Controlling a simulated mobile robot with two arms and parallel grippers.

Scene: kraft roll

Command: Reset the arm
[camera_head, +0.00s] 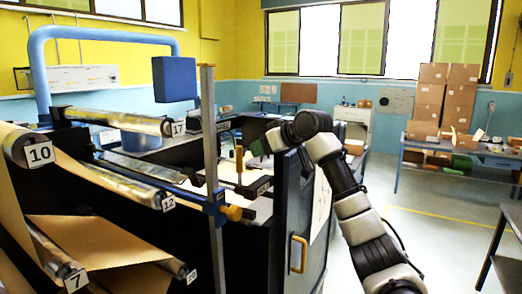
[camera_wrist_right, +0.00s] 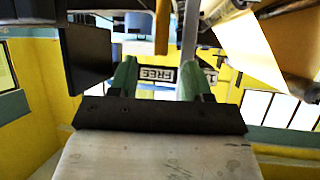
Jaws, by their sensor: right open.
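My right arm (camera_head: 360,215) rises from the lower right in the head view and bends left at its top. My right gripper (camera_head: 254,150) is at the end of it, beside the machine's upper right part. In the right wrist view, its two green fingers (camera_wrist_right: 158,78) stand apart with nothing held between them. My left gripper is in neither view.
The dark roll machine (camera_head: 130,190) fills the left, with numbered rolls and brown kraft paper (camera_head: 100,243). Its dark door panel (camera_head: 290,225) with a yellow handle (camera_head: 298,254) is close to my arm. Stacked cartons (camera_head: 445,95) stand on a back bench (camera_head: 470,153). Open floor lies at right.

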